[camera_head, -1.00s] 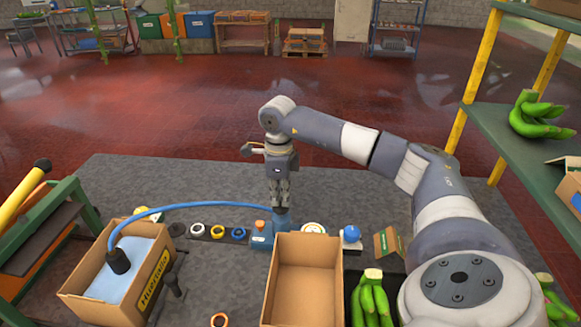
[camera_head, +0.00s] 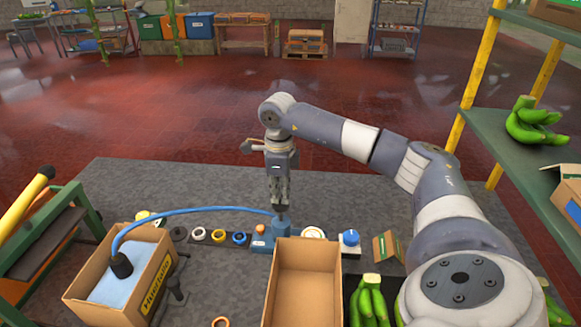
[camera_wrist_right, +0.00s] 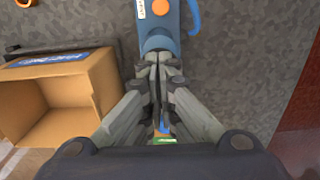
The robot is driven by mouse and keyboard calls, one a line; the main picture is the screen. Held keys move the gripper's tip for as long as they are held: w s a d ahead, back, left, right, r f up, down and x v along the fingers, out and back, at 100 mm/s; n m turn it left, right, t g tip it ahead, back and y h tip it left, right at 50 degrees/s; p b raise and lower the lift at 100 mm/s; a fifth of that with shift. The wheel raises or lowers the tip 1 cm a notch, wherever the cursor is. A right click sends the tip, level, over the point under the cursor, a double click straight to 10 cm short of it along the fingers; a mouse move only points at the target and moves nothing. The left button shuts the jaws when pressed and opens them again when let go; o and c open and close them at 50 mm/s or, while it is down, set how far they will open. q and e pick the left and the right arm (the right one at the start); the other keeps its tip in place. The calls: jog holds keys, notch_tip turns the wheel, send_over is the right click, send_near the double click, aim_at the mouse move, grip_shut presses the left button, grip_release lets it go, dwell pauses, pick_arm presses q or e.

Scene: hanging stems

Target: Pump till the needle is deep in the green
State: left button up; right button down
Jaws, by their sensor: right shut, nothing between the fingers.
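The pump (camera_head: 281,228) is a blue body with an upright cylinder and a neighbouring block with an orange button (camera_head: 259,229). A blue hose (camera_head: 190,211) runs from it to the open carton at left. A round white-faced gauge (camera_head: 313,233) sits just right of the pump, partly behind a carton; its needle is too small to read. My right gripper (camera_head: 281,205) points down, shut and empty, directly over the pump's cylinder. In the right wrist view its fingertips (camera_wrist_right: 160,72) meet at the blue cylinder (camera_wrist_right: 159,38); I cannot tell how firmly they touch. My left gripper is out of view.
An empty open carton (camera_head: 305,290) stands in front of the pump. A carton with a pale blue pad (camera_head: 128,275) stands at left. A blue knob (camera_head: 350,238) and several rings (camera_head: 218,236) line the mat. Green bananas (camera_head: 371,303) lie at right.

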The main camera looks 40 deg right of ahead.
jog(key=shift+f+b, duration=0.8)
jog(key=shift+f, duration=0.7)
jog(key=shift+r+p, duration=1.35)
jog(key=shift+r, duration=0.55)
notch_tip(320, 180, up, 8)
jog(key=p, duration=0.5)
jog(key=shift+p, duration=0.35)
